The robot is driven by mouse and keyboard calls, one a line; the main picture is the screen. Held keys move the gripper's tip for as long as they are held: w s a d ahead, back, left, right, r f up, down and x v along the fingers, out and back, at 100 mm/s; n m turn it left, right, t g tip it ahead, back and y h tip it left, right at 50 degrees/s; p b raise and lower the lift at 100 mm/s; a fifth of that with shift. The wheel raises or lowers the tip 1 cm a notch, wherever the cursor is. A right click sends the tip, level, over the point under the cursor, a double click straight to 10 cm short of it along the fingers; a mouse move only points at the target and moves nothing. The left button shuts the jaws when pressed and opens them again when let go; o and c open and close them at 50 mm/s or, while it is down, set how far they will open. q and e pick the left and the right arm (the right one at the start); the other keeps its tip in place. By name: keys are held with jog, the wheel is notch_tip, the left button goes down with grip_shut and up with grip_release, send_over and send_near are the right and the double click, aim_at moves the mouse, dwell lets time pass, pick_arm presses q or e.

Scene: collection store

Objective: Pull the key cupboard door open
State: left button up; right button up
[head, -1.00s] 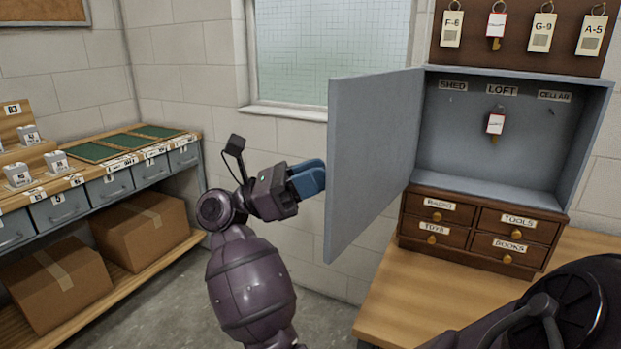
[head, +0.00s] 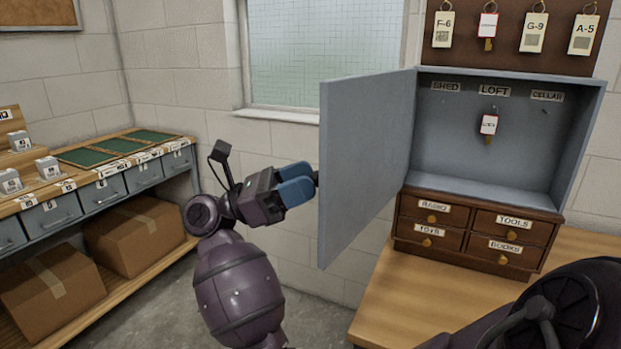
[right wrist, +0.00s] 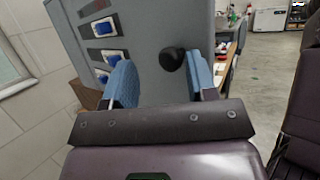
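The grey key cupboard (head: 490,190) stands on the small drawer unit, with a red-and-white key tag (head: 488,124) hanging inside under LOFT. Its door (head: 365,160) is swung wide open to the left and hides its own outer face from the head view. My right gripper (head: 312,184) is beside the door's outer side. In the right wrist view its blue fingers (right wrist: 162,80) are spread apart, with the door's black knob (right wrist: 172,59) visible beyond and between them, nearer the right finger, not clasped. My left gripper is not in view.
The small drawer unit (head: 475,232) sits on a wooden table (head: 420,290). A workbench with grey drawers (head: 100,192) and cardboard boxes (head: 135,235) is at the left. A window (head: 312,50) is behind. Tags hang on a board (head: 510,60) above the cupboard.

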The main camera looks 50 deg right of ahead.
jog(key=b+v, duration=0.1)
jog(key=v, duration=0.8)
jog(key=shift+s, duration=0.1)
